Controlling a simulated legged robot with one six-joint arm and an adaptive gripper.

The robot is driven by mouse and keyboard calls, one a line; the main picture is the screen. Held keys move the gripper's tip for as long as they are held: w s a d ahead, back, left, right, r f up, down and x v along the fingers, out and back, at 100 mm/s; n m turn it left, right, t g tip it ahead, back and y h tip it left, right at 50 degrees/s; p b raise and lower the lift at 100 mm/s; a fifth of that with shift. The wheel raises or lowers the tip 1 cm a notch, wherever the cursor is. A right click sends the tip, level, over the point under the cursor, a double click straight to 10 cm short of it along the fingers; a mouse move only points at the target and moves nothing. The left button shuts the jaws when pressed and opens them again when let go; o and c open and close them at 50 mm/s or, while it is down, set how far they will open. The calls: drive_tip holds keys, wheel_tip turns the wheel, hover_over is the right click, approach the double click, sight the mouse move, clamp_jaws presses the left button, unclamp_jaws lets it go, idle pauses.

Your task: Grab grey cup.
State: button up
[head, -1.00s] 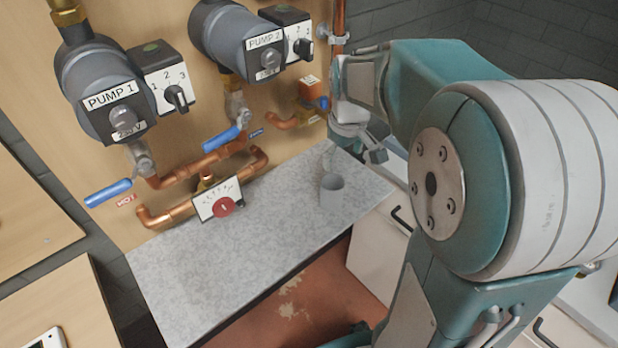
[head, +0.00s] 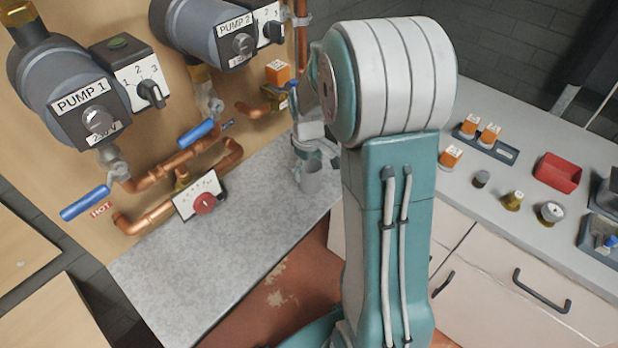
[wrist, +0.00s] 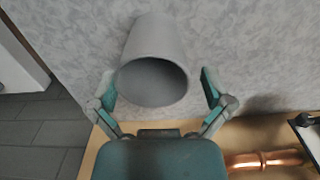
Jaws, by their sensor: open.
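The grey cup (head: 312,177) stands upright on the speckled grey counter (head: 225,235), near its right end by my arm. In the wrist view the cup (wrist: 154,62) shows its open mouth towards me. My gripper (wrist: 160,85) is open, with one finger on each side of the cup's rim. A gap shows between the right finger and the cup; the left finger is close to the rim, and I cannot tell if it touches. In the head view my gripper (head: 309,155) is at the cup, partly hidden by my arm.
Pump 1 (head: 85,98), pump 2 (head: 238,42), copper pipes (head: 150,215) and a gauge with a red knob (head: 204,203) are on the wooden panel behind. A counter at right holds small fittings and a red bin (head: 557,172). The counter's left part is clear.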

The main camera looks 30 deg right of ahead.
wheel_tip(320, 180, down, 2)
drive_tip(key=shift+f, duration=0.1)
drive_tip(key=shift+d, duration=0.55)
drive_tip(key=shift+c, duration=0.3)
drive_tip(key=c, duration=0.9)
drive_tip(key=shift+a, duration=0.4)
